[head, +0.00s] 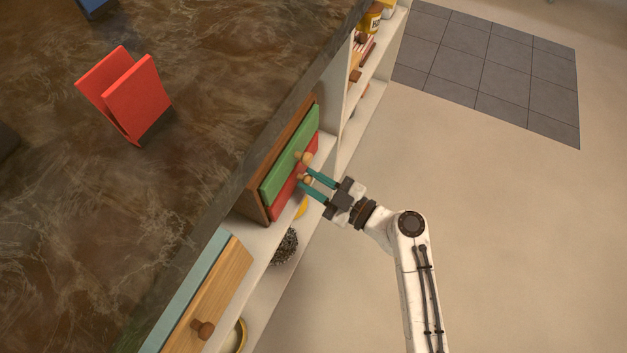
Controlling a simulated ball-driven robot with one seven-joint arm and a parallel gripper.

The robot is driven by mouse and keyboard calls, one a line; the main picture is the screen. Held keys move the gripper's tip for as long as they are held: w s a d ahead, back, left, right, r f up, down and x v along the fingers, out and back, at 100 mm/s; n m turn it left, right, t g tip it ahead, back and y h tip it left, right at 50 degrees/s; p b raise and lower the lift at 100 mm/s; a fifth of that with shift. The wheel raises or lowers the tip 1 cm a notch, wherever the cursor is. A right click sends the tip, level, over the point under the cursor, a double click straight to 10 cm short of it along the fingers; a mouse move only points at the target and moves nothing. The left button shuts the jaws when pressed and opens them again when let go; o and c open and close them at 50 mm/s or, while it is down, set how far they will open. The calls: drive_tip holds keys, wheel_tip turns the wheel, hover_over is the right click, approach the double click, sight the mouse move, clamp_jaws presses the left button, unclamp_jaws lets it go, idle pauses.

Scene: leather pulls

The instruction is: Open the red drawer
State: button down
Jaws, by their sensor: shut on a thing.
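The red drawer (282,207) is the lower drawer of a small brown wooden cabinet under the counter. Its front lies just below the green drawer (285,168) and looks flush or nearly so. My gripper (304,177) reaches in from the right with its teal fingers at the red drawer's front. It is shut on the red drawer's light wooden knob (305,180), which is partly hidden by the fingers. The green drawer's knob (304,157) sits just above the fingers, very close to them.
A dark stone counter (200,80) overhangs the shelf, with a red folded holder (135,98) on it. A wooden drawer front (215,290) with a brown knob stands lower left. A dark wiry ball (286,246) lies on the lower shelf. The floor (500,220) at right is clear.

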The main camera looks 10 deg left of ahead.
drive_tip(key=shift+s+f, duration=0.1)
drive_tip(key=shift+s, duration=0.05)
drive_tip(key=w+d+b+v, duration=0.1)
drive_tip(key=b+v, duration=0.4)
drive_tip(key=v, duration=0.7)
drive_tip(key=shift+w, duration=0.25)
drive_tip(key=c, duration=1)
unclamp_jaws()
drive_tip(key=shift+d, duration=0.1)
drive_tip(key=p+v, duration=0.1)
drive_tip(key=v, duration=0.9)
drive_tip(key=shift+s+d, duration=0.1)
drive_tip(key=shift+d, duration=0.25)
